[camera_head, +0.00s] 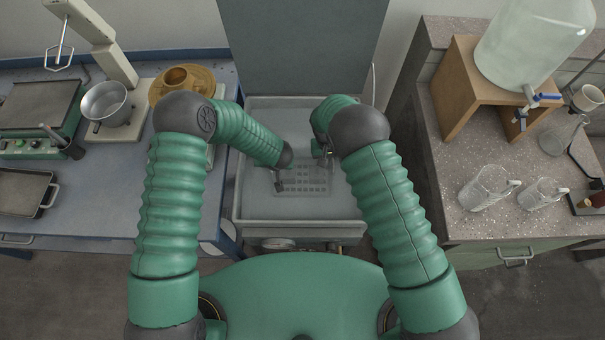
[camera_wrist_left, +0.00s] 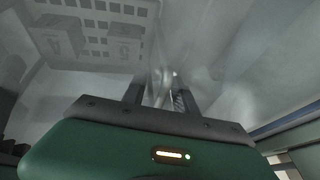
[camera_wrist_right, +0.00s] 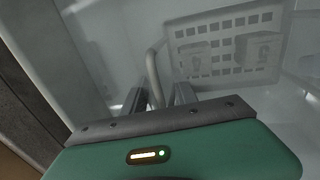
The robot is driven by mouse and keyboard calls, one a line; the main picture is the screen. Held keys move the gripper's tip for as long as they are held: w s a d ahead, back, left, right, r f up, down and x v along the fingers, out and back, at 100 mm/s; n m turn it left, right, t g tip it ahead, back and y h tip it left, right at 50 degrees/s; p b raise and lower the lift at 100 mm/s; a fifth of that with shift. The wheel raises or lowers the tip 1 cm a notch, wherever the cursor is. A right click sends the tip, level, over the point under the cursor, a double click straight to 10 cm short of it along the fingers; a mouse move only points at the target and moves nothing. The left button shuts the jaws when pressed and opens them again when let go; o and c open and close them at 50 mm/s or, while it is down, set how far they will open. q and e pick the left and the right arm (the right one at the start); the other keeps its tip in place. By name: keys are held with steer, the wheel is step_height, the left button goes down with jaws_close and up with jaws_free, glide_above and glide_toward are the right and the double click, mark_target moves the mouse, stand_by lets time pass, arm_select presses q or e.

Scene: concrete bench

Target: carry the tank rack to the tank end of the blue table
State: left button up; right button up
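The tank rack (camera_head: 303,180), a pale grid tray with square holes, lies in the grey tank (camera_head: 255,212) between my two grippers. It shows at the upper left in the left wrist view (camera_wrist_left: 92,52) and the upper right in the right wrist view (camera_wrist_right: 225,58). My left gripper (camera_head: 279,184) is at its left side, fingers apart with a thin rod between them. My right gripper (camera_head: 326,152) is near its far right side, fingers apart around an upright bent handle (camera_wrist_right: 152,75). Gaps show beside both rods. The blue table (camera_head: 110,190) stands left of the tank.
On the blue table are a steel pot (camera_head: 106,104), a brass dish (camera_head: 180,84), a green hotplate (camera_head: 38,118) and a dark tray (camera_head: 22,192). The right counter holds glass jugs (camera_head: 488,188) and a large bottle (camera_head: 530,45). The table's front right part looks clear.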

arm_select(q)
jaws_close()
arm_select(e)
steer(key=shift+a, duration=0.1)
jaws_close()
arm_select(q)
steer(key=shift+d+r, duration=0.1)
steer(key=shift+r, duration=0.05)
arm_select(e)
steer(key=shift+r, duration=0.15)
stand_by(0.8)
